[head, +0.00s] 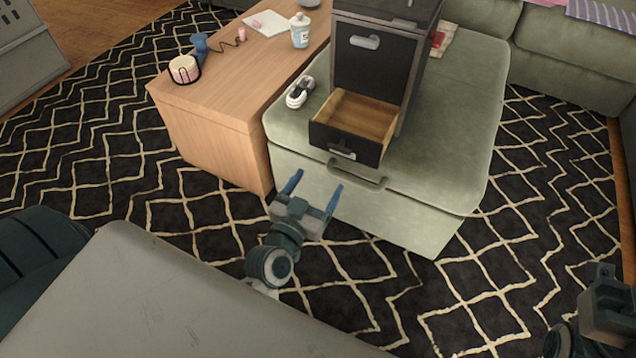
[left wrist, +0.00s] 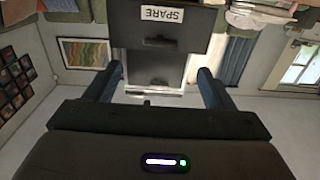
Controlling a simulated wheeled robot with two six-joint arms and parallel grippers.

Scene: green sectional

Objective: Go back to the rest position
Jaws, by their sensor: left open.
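My left gripper (head: 314,190) is open and empty, its two blue fingers apart. It is in front of the green ottoman (head: 460,150), below the open drawer (head: 345,143) of a dark cabinet (head: 372,58) in the head view. In the left wrist view its fingers (left wrist: 158,88) stand wide with nothing between them; the cabinet with a "SPARE" label (left wrist: 161,14) is beyond. My right gripper (head: 608,295) shows partly at the lower right edge of the head view; its jaws cannot be made out.
A wooden table (head: 235,85) left of the ottoman bears a bottle (head: 300,30), a pink-and-white roll (head: 184,69) and small items. A black-and-white object (head: 299,92) lies on the ottoman. Patterned rug (head: 90,130) is clear around; a green sofa (head: 570,60) stands behind.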

